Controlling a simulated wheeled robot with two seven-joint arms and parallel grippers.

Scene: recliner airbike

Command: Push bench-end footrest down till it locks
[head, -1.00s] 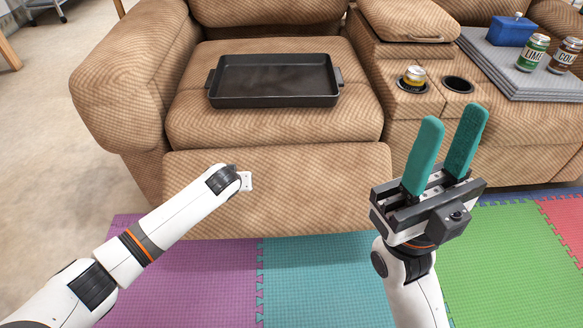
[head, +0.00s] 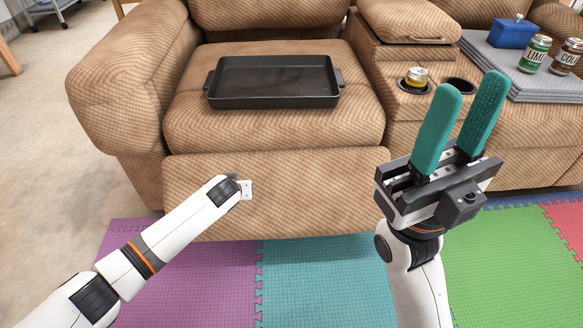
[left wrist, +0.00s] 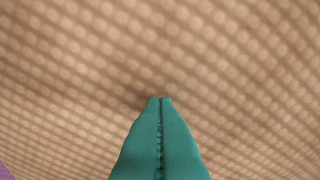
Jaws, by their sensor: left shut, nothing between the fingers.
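The bench-end footrest (head: 320,190) is the wide tan fabric panel below the seat of the recliner's left section. It faces me at the seat front. My left arm reaches its left half; in the head view the left gripper's fingers are hidden behind the wrist. In the left wrist view the left gripper (left wrist: 161,99) is shut, its teal fingertips together against or very close to tan fabric. A small dark shadow lies at the tips, and contact is not certain. My right gripper (head: 468,85) is open and empty, fingers pointing up, right of the footrest in front of the console.
A black roasting pan (head: 275,82) lies on the seat. A grey folded blanket (head: 520,85) carries a blue box (head: 514,32) and cans. Coloured foam mats (head: 310,280) cover the floor.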

